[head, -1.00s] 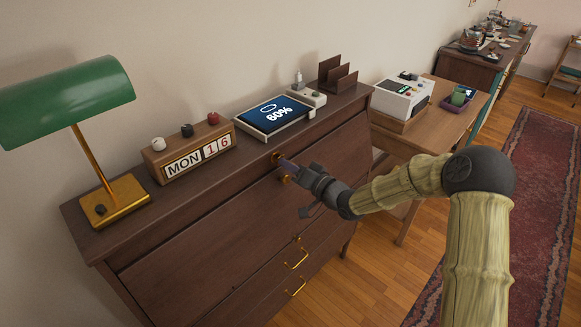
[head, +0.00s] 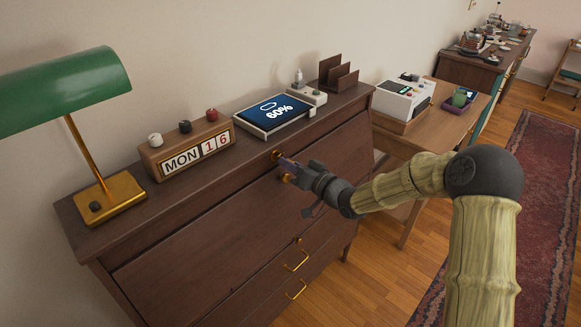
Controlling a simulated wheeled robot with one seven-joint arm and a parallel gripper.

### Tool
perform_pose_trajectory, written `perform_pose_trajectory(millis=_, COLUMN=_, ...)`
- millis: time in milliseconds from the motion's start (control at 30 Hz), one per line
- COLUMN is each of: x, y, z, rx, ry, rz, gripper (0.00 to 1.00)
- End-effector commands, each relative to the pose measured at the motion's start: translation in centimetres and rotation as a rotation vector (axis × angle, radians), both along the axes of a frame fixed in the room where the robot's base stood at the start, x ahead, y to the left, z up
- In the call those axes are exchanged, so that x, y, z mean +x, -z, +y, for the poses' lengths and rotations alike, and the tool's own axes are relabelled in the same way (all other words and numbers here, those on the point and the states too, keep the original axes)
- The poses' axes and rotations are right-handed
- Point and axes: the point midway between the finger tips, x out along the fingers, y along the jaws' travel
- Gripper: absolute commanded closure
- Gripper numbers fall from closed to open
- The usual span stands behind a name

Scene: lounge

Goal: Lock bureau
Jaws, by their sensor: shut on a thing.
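The bureau (head: 200,235) is a dark brown wooden chest against the wall, with its large front panel closed. A brass lock fitting (head: 277,155) sits at the top of its front, and a second small brass piece (head: 287,178) shows just below it. My gripper (head: 289,163) is at this fitting, shut on a small purplish thing that looks like a key. The gripper covers much of it, so I cannot tell how far it sits in the lock or how it is turned.
On the bureau top stand a green lamp (head: 65,90), a calendar block (head: 190,152), a tablet in a tray (head: 275,112) and a dark letter rack (head: 338,76). A wooden side table (head: 455,100) stands to the right. Brass drawer handles (head: 296,258) stick out below.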

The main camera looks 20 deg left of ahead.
Motion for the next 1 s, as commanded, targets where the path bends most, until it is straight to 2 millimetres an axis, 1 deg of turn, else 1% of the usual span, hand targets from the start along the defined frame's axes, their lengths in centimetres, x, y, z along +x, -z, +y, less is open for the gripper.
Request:
perform_pose_trajectory(millis=33, x=0.01, y=0.78, z=-0.11, rx=-0.016, ry=0.002, rz=-0.003, gripper=1.00)
perform_pose_trajectory(millis=533, x=0.02, y=0.73, z=-0.11, rx=-0.028, ry=0.002, rz=-0.031, gripper=1.00)
perform_pose_trajectory(millis=1000, x=0.07, y=0.76, z=-0.12, rx=-0.072, ry=0.002, rz=-0.141, gripper=1.00)
